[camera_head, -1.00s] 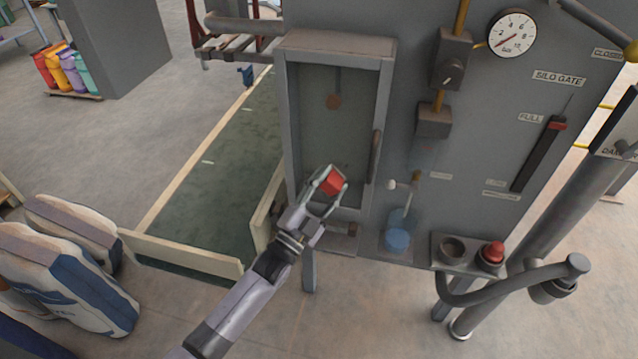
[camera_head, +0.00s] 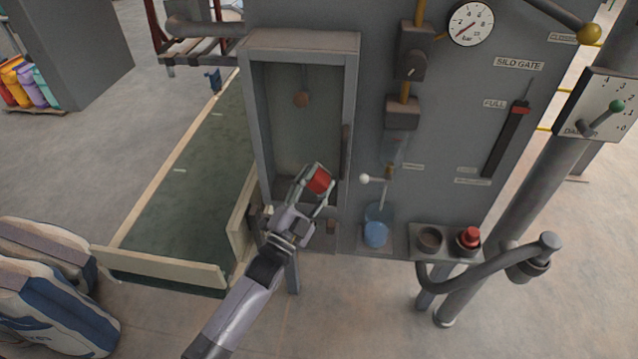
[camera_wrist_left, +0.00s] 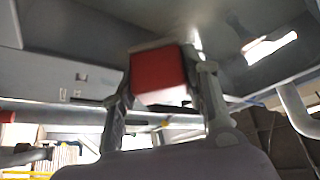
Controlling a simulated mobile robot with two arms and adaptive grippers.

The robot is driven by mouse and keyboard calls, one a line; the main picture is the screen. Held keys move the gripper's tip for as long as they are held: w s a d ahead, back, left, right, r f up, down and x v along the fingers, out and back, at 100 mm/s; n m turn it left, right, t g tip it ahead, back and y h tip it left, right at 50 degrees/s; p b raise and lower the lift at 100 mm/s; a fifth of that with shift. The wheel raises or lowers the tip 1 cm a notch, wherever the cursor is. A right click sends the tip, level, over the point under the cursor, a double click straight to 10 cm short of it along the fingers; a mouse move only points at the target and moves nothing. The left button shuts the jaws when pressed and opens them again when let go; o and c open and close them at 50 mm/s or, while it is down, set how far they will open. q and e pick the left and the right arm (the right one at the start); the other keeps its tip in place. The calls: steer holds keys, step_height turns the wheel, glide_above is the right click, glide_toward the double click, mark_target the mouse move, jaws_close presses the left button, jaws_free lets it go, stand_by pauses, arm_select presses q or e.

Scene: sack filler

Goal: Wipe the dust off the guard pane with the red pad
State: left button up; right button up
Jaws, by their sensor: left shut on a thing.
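The guard pane (camera_head: 290,130) is a dull, grey-green panel in a grey upright frame on the left part of the machine front. My left gripper (camera_head: 317,184) is shut on the red pad (camera_head: 319,179), in front of the pane's lower right part. Whether the pad touches the pane, I cannot tell. In the left wrist view the red pad (camera_wrist_left: 159,76) sits between the two fingers. Dust on the pane is not clear to see. My right gripper is not in view.
A vertical handle (camera_head: 346,152) is on the frame's right side, close to the pad. Right of it are a white-knobbed lever (camera_head: 365,178), a blue container (camera_head: 375,232) and a red button (camera_head: 468,240). A green conveyor (camera_head: 185,190) and filled sacks (camera_head: 45,285) lie left.

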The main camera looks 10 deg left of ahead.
arm_select(q)
steer(key=shift+w+a, duration=0.2)
steer(key=shift+a, duration=4.9)
steer(key=shift+w+r+p, duration=0.15)
steer(key=shift+r+p, duration=0.45)
steer(key=shift+r, duration=0.2)
steer(key=shift+s+d+f, duration=0.1)
steer(key=shift+s+d, duration=0.05)
steer(key=shift+d, duration=0.55)
steer(key=shift+s+d+f, duration=0.1)
steer(key=shift+d, duration=0.6)
steer(key=shift+s+d+r+b, duration=0.1)
steer(key=shift+d+b, duration=0.3)
steer(key=shift+d, duration=3.8)
steer(key=shift+a, duration=0.1)
